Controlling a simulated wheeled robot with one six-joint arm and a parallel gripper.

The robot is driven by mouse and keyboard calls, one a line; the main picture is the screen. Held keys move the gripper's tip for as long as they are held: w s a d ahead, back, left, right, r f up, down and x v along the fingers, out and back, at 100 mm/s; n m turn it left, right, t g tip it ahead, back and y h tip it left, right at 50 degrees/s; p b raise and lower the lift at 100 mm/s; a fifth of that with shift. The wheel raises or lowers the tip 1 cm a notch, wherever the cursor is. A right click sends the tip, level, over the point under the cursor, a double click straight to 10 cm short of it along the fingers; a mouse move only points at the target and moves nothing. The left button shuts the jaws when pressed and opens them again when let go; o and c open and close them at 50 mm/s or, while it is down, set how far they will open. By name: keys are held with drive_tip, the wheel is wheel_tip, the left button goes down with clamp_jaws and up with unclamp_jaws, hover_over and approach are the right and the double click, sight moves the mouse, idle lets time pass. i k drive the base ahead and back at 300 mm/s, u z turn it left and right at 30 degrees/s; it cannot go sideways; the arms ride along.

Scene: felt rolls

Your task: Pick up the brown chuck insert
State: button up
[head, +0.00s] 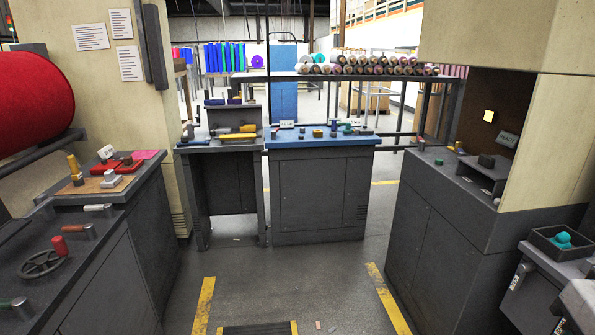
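No object here can be told for sure as the brown chuck insert. Small parts lie on the left bench (140,188), the blue-topped bench (290,143) and the right cabinet top (435,170), but most are too small to make out. A yellow-brown upright piece (73,164) stands on the left bench near a flat tan board (88,186). My gripper is not in view.
A big red felt roll (35,100) hangs at left. A dark bench (228,145) stands beside the blue-topped one. A small bin with teal pieces (548,243) is at lower right. The grey floor (285,270) between the benches is mostly open, with yellow stripes.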

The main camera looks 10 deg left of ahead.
sight(128, 161)
drive_tip(key=u, duration=0.15)
drive_tip(key=i, duration=2)
drive_tip(key=u, duration=0.85)
drive_tip(key=i, duration=2)
drive_tip(key=u, duration=1.1)
drive_tip(key=i, duration=1.2)
drive_tip(key=u, duration=0.35)
